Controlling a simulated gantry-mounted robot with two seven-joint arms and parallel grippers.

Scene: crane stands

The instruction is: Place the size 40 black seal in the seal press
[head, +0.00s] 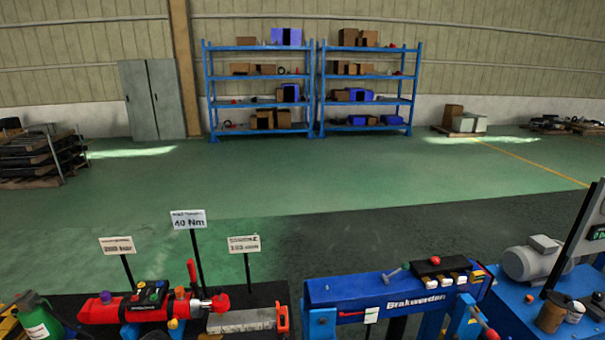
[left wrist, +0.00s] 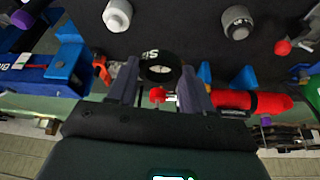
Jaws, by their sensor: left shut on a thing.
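A black ring-shaped seal (left wrist: 146,74) sits between the two fingertips of my left gripper (left wrist: 160,70) in the left wrist view. The gripper is shut on it. White lettering shows by its upper edge, but I cannot read a size. The seal is clear of the bench items behind it. In the head view neither gripper shows. I cannot tell for certain which device is the seal press. A blue machine marked "Brakwerden" (head: 345,294) stands at the bottom centre right of the head view.
In the head view, a red tool (head: 118,311), several sign posts (head: 188,219) and a green bottle (head: 38,322) stand left. A grey motor (head: 530,262) and cans (head: 552,314) are right. In the wrist view, grey cylinders (left wrist: 237,22) and a red cylinder (left wrist: 235,100) surround the gripper.

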